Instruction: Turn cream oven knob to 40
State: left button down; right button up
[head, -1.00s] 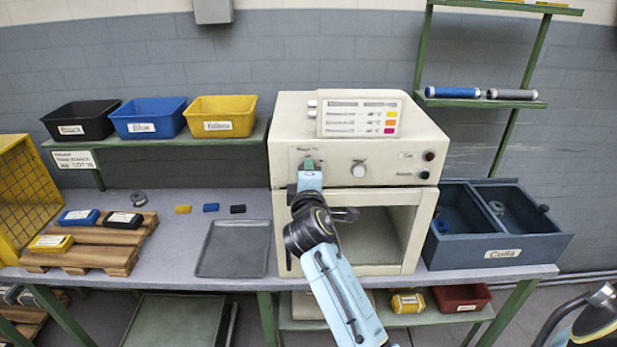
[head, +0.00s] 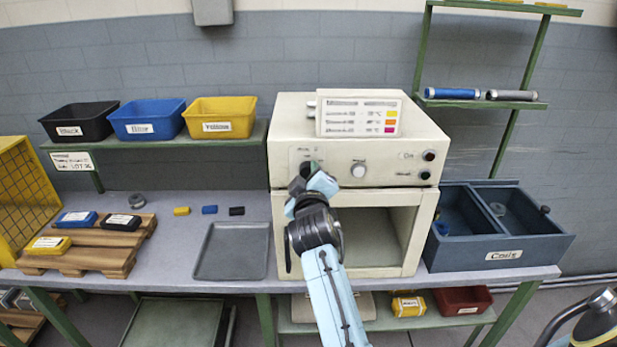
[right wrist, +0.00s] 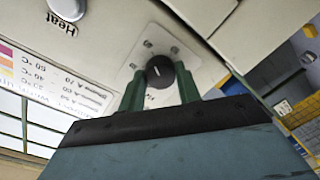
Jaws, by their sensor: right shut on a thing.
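The cream oven (head: 268,150) stands on the bench with its control panel facing me. A small dark round knob (right wrist: 160,72) with a short white mark sits on a pale plate at the panel's left. In the head view it is mostly hidden by my right gripper (head: 311,173). In the right wrist view the green fingers of that gripper (right wrist: 158,82) stand on either side of the knob, shut on it. The plate's markings are too small to read, so I cannot tell the setting. My left gripper is not in view.
A chart (head: 350,116) with coloured squares stands on the oven. Below the panel is the oven's open chamber (head: 385,235). A grey tray (head: 232,272) lies left.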

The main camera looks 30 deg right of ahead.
jog(key=shift+f, duration=0.1)
dwell(0.4)
jog(key=o, duration=1)
jog(key=shift+s, duration=0.1)
jog(key=b+v, duration=0.1)
jog(key=v, duration=1.1)
jog(key=shift+b, duration=0.3)
